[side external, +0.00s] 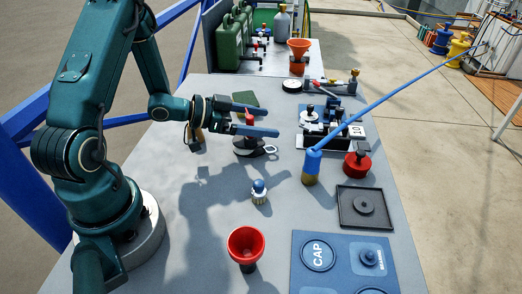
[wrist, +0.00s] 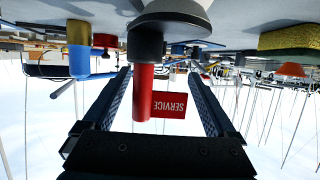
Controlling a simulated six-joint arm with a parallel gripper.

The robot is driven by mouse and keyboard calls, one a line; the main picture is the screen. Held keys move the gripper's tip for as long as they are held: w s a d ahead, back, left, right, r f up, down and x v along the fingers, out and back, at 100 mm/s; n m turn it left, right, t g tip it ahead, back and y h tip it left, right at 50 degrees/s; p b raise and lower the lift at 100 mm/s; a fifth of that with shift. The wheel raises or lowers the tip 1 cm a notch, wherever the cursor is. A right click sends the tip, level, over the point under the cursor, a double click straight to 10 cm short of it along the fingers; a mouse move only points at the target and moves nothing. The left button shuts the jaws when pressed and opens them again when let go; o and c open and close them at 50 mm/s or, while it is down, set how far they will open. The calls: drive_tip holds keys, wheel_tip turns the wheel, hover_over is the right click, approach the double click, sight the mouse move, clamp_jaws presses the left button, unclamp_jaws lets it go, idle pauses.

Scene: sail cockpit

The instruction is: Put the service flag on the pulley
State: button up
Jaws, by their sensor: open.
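The service flag is a red post (wrist: 144,95) with a small red plate (wrist: 170,105) lettered SERVICE. In the wrist view, which looks upside down, the post stands out from a dark round hub and disc, the pulley (wrist: 146,42). In the side view the red top of the flag (side external: 250,117) shows between my fingers, above the dark pulley (side external: 246,148) with its light metal eye. My gripper (side external: 270,121) is open, level, with one finger on each side of the flag. In the wrist view my gripper (wrist: 160,75) shows gaps between both fingers and the flag.
A blue-topped fitting (side external: 259,190) and a red funnel (side external: 246,244) stand nearer the camera. A brass and blue post with a long blue rod (side external: 311,168), a red round part (side external: 357,163) and a black tray (side external: 352,218) lie right. A green pad (side external: 245,99) lies behind the gripper.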

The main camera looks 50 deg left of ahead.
drive_tip(key=shift+s+r, duration=0.1)
drive_tip(key=shift+r, duration=0.1)
drive_tip(key=v, duration=0.7)
drive_tip(key=shift+s+a, duration=0.1)
drive_tip(key=shift+a, duration=0.05)
